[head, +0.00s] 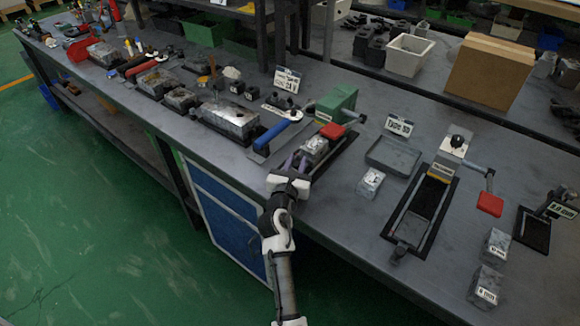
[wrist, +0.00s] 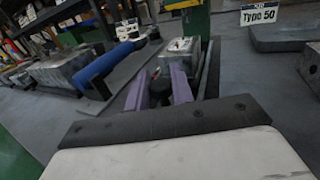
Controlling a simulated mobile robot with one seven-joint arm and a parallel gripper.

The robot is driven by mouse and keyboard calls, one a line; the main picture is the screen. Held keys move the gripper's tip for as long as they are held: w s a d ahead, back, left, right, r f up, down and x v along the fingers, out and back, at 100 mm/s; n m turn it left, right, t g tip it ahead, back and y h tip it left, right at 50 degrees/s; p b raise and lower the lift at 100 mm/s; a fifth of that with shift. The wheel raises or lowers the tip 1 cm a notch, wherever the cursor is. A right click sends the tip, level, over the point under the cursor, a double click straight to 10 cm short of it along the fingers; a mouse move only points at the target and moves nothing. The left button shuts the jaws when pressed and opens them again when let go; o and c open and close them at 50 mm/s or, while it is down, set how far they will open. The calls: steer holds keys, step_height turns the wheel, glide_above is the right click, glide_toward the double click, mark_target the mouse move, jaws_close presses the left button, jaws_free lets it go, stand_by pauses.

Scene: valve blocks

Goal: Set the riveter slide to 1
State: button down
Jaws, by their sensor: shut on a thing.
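A green bench machine (head: 338,103) with a red lever pad (head: 331,131) stands mid-bench; I cannot read its label to confirm it is the riveter. Its dark slide track (head: 340,158) runs toward the bench's front edge. A silver block (head: 314,149) sits on the slide and also shows in the wrist view (wrist: 180,46). My gripper (head: 298,162) is at the front end of this slide. In the wrist view its purple fingers (wrist: 160,80) are closed around a small dark knob (wrist: 156,73) just in front of the block. Any position marks on the slide are unreadable.
A blue handle (head: 273,133) lies close on the left. A grey tray (head: 392,157) with a type sign and a loose metal block (head: 371,182) are to the right. Further right, another slide fixture (head: 422,209) has a red handle (head: 490,203).

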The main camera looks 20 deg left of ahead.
steer(key=shift+w, duration=0.15)
steer(key=c, duration=1.3)
jaws_free()
steer(key=shift+f, duration=0.1)
steer(key=shift+o, duration=0.2)
